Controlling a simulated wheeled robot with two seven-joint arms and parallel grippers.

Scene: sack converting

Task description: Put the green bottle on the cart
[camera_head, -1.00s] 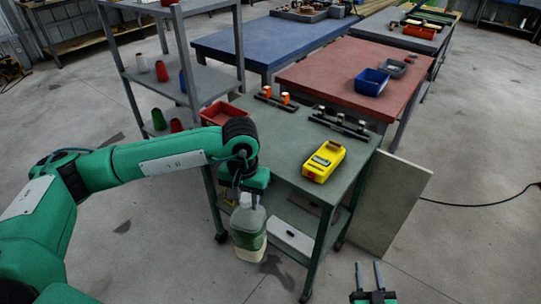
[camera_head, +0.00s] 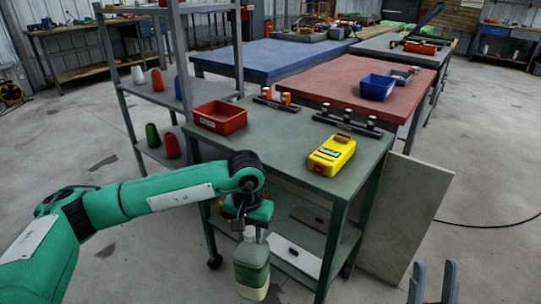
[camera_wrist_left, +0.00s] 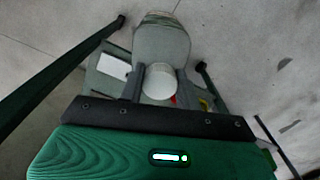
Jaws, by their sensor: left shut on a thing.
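The green bottle (camera_head: 252,268) hangs upright from my left gripper (camera_head: 249,226), which is shut on it near its white cap. In the left wrist view the bottle (camera_wrist_left: 161,45) and its white cap (camera_wrist_left: 159,81) lie between the two fingers. The bottle is in front of the green cart (camera_head: 270,150), below its top level and apart from that top. The cart has a lower shelf and castors. My right gripper (camera_head: 432,284) shows only its two spread fingers at the bottom right, open and with nothing between them.
On the cart top are a red bin (camera_head: 220,117), a yellow device (camera_head: 332,155) and two dark racks with small parts. The front middle of the top is bare. A grey panel (camera_head: 403,215) leans at the cart's right. A shelf with cones (camera_head: 153,135) stands left.

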